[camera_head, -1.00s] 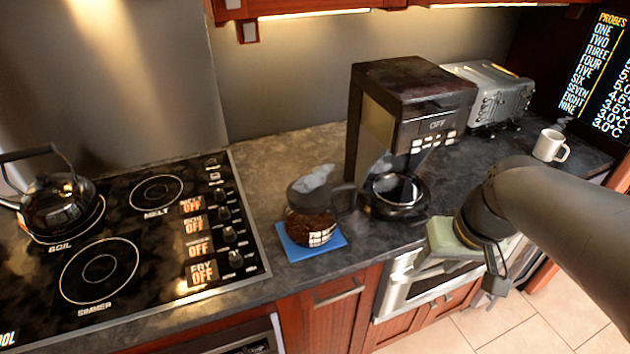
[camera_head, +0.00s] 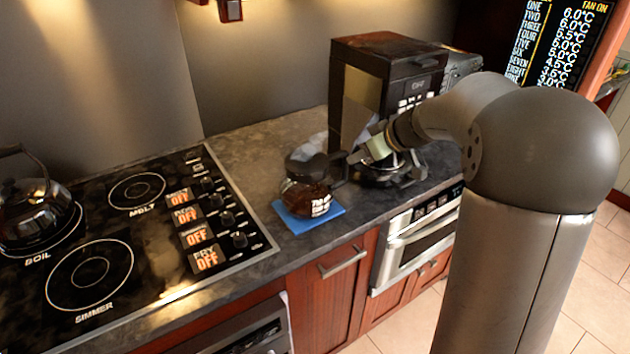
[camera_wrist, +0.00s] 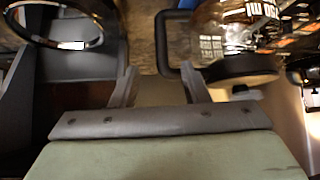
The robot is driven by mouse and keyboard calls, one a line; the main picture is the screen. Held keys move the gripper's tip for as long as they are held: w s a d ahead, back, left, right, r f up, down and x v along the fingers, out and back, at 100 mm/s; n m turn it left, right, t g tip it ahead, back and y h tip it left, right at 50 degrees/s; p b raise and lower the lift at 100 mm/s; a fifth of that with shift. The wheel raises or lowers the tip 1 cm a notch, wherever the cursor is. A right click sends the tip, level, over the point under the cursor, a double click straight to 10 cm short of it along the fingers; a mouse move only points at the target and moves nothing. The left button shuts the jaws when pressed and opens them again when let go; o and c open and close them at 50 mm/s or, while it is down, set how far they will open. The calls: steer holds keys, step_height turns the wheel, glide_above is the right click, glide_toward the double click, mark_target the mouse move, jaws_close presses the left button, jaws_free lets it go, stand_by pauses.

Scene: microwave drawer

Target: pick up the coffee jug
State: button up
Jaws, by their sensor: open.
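The coffee jug (camera_head: 303,196) is glass with dark contents and a black lid and handle. It stands upright on a blue mat (camera_head: 331,213) on the counter, handle to the right. In the wrist view the jug (camera_wrist: 228,28) is at the upper right, looking inverted. Its black handle (camera_wrist: 162,42) lies just beyond my fingertips, nearer the right finger. My gripper (camera_wrist: 159,70) is open and empty, the handle not clearly between the fingers. In the head view my gripper (camera_head: 356,157) is right of the jug, close to the handle; its fingertips are hard to make out.
A black coffee machine (camera_head: 390,58) stands right behind my gripper; its round hot plate (camera_wrist: 55,25) is at the wrist view's upper left. The stove (camera_head: 130,235) with a kettle (camera_head: 35,212) is left of the jug. Counter (camera_head: 262,150) behind the jug is clear.

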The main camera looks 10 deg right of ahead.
mark_target(344, 178)
steer(key=shift+p+x, duration=1.2)
steer(key=shift+x, duration=2.75)
steer(key=shift+s+a+r, duration=0.1)
steer(key=shift+s, duration=0.05)
jaws_close()
